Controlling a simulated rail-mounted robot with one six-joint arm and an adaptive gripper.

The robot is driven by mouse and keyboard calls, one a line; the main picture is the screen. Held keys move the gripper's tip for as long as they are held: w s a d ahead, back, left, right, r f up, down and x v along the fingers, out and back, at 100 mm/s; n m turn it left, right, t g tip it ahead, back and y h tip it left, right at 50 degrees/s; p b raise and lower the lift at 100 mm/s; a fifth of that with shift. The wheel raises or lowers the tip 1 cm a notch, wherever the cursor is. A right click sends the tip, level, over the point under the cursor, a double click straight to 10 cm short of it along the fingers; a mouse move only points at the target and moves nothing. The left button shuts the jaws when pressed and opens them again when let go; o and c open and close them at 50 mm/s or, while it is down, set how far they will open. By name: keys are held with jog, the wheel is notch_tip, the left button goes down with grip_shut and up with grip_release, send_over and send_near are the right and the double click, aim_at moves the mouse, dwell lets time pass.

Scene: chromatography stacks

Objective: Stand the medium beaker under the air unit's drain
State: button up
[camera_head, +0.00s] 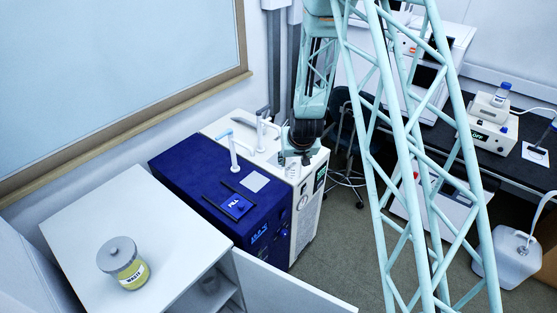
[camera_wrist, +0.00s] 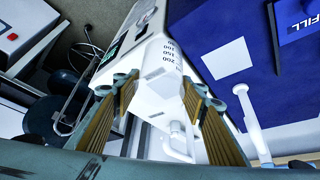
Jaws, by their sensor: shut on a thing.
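My gripper (camera_head: 303,150) is over the top of the white unit (camera_head: 309,187) with a green display, in the head view. The beaker is hard to make out in the head view, close under the gripper. A blue unit (camera_head: 207,181) marked FILL stands against the white one. I cannot tell for sure which is the air unit, and no drain can be clearly picked out.
White taps (camera_head: 232,150) rise from the unit tops. A white cabinet (camera_head: 185,277) with an open door (camera_head: 285,287) stands at the front left, with a yellow WASTE jar (camera_head: 124,264) on it. A stool (camera_head: 345,150) and a dark bench (camera_head: 497,160) are to the right.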

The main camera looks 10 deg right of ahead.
jog(key=w+a+f+p, duration=0.1)
jog(key=w+p, duration=0.3)
jog(key=w, duration=1.2)
jog(key=shift+a+f+p, duration=0.25)
jog(key=shift+a+p, duration=0.15)
jog(key=shift+a, duration=0.2)
jog(key=shift+s+f, duration=0.1)
jog(key=shift+f, duration=1.65)
jog(key=shift+f, duration=0.2)
jog(key=o, duration=0.9)
